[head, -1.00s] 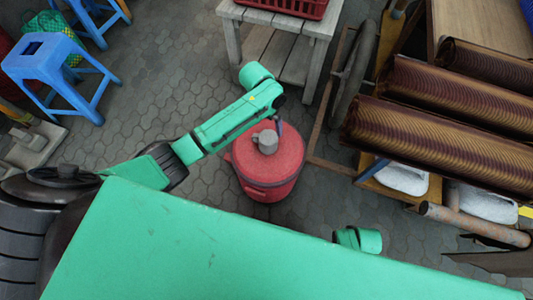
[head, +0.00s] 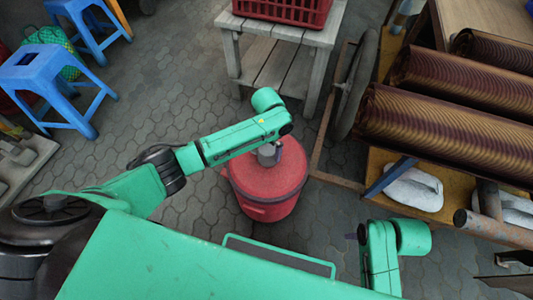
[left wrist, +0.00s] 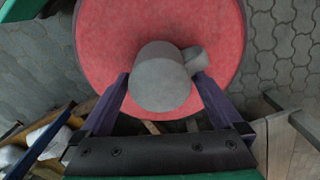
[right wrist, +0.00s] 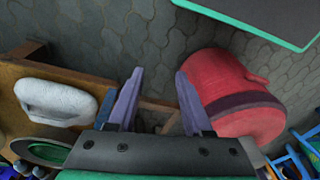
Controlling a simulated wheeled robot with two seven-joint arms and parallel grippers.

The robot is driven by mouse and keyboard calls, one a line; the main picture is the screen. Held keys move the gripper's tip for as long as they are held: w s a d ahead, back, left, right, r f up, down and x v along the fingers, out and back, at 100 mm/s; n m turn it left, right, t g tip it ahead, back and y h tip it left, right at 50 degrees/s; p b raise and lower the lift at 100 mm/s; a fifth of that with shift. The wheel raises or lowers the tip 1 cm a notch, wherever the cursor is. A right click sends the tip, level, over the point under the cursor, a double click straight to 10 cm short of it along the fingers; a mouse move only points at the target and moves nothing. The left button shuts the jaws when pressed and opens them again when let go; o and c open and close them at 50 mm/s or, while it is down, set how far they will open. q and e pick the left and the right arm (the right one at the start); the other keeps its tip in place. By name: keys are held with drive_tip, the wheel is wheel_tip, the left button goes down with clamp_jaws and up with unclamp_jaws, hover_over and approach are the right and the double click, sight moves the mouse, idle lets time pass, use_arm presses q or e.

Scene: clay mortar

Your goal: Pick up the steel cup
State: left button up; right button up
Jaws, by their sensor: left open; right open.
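The grey steel cup (head: 267,154) stands on the lid of the red round cooler (head: 290,168). In the head view my left arm partly hides it. In the left wrist view the cup (left wrist: 160,80) lies between the two open fingers of my left gripper (left wrist: 162,98), with its handle at the right. I cannot tell whether the fingers touch it. My right gripper (right wrist: 158,95) is open and empty, pointing down to floor level; the red cooler (right wrist: 242,98) shows to its right in the right wrist view.
A wooden stand (head: 268,62) with a red crate (head: 285,8) is behind the cooler. A cart with brown corrugated rolls (head: 440,120) and a white bundle (head: 414,188) stands at the right. Blue stools (head: 52,68) are at the left. Paved floor (head: 185,105) lies clear between.

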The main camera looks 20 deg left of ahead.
use_arm(q)
drive_tip(key=shift+f, duration=0.6)
drive_tip(key=shift+r, duration=0.1)
drive_tip(key=c, duration=1.1)
drive_tip(key=shift+c, duration=0.2)
